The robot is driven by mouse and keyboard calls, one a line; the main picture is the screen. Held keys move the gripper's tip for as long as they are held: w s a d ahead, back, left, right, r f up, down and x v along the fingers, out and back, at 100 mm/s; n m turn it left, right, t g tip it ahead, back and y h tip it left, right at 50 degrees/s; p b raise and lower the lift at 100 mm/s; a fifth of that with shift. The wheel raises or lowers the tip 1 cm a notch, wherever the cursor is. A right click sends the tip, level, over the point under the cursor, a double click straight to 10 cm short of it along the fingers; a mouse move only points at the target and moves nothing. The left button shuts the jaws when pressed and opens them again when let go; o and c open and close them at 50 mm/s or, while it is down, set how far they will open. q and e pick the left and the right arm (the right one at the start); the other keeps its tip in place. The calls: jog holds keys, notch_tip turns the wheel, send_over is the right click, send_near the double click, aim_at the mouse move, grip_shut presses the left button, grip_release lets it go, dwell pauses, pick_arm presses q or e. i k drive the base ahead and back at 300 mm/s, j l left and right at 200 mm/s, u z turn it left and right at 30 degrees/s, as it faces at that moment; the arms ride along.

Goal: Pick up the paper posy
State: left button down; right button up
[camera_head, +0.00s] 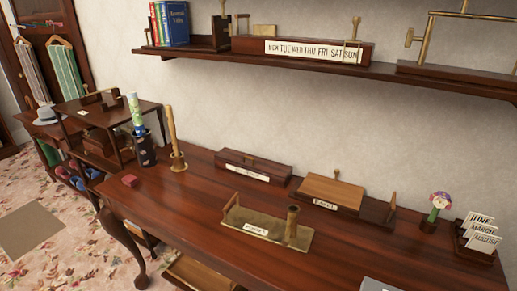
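What looks like the paper posy (440,200) stands upright at the right part of the long wooden table. It has a round pink, purple and white head on a green stem. Its lower end sits in or on a small dark holder (429,227); I cannot tell how deep. Neither of my grippers can be made out in the head view.
The wooden table (340,262) has a brass tray (268,232), wooden boxes (253,166) and a month-card holder (478,237) right of the posy. A wall shelf (330,66) hangs above. A pale grey object (378,286) shows at the bottom edge.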

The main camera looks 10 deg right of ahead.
aim_at(441, 199)
jog(key=z, duration=1.5)
